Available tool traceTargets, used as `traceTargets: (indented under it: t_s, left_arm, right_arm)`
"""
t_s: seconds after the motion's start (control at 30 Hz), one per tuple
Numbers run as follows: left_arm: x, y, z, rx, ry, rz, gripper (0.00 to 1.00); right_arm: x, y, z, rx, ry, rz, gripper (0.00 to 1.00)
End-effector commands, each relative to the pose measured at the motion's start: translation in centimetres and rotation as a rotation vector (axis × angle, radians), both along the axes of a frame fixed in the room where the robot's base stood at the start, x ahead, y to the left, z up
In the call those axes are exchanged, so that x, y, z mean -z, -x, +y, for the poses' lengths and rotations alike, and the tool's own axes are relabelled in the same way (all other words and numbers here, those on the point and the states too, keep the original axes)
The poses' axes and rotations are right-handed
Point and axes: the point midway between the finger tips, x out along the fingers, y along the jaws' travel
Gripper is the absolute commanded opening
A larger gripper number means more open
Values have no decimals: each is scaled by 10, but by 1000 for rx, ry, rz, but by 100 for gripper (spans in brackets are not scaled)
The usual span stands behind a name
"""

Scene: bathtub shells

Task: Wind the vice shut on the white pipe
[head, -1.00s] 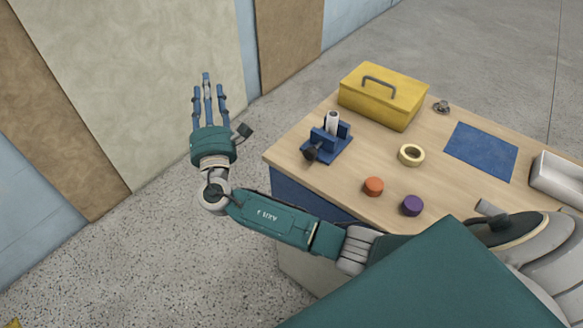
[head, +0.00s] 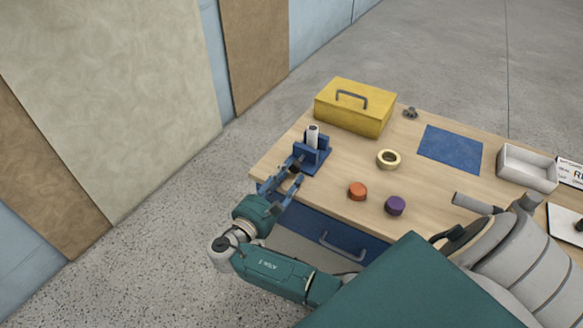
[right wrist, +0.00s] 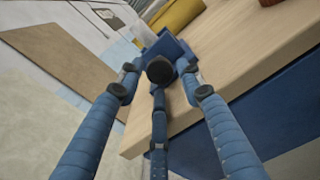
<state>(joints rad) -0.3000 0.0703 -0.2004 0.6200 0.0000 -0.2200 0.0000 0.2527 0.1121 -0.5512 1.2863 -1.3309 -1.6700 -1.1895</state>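The blue vice (head: 318,158) stands at the table's left corner. The white pipe (head: 313,137) stands upright between its jaws; whether the jaws touch it I cannot tell. My right gripper (head: 287,180) is at the table edge, its fingers reaching toward the vice's dark handle end. In the right wrist view the round black knob (right wrist: 160,70) lies between the tips of my spread fingers (right wrist: 160,80). The outer fingers look apart from it; the middle finger runs up beneath it, contact unclear. The vice body (right wrist: 172,45) is behind the knob. My left gripper is not in view.
A yellow toolbox (head: 354,108) stands behind the vice. A tape roll (head: 388,159), an orange disc (head: 357,191) and a purple disc (head: 395,206) lie to the right. A blue mat (head: 450,148) and a white tray (head: 528,168) are farther right. The floor left of the table is clear.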

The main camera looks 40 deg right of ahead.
Motion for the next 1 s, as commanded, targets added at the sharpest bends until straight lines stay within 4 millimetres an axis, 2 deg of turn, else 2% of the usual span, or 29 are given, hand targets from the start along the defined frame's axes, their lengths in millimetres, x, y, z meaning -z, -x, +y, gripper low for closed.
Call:
traceTargets:
  t_s: [0.1, 0.2, 0.53, 0.7, 1.0]
  left_arm:
    - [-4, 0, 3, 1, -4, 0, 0]
    - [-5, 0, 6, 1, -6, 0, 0]
    - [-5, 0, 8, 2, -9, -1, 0]
    - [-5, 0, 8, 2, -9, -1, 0]
    - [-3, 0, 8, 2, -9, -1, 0]
  right_arm:
    - [-2, -6, -14, 0, 3, 0, 37]
    - [-1, -9, -21, 0, 0, 1, 37]
    - [0, -10, -23, -2, 0, -1, 37]
    - [0, -10, -23, -1, 0, -1, 3]
    - [1, -10, -23, -1, -12, -30, 2]
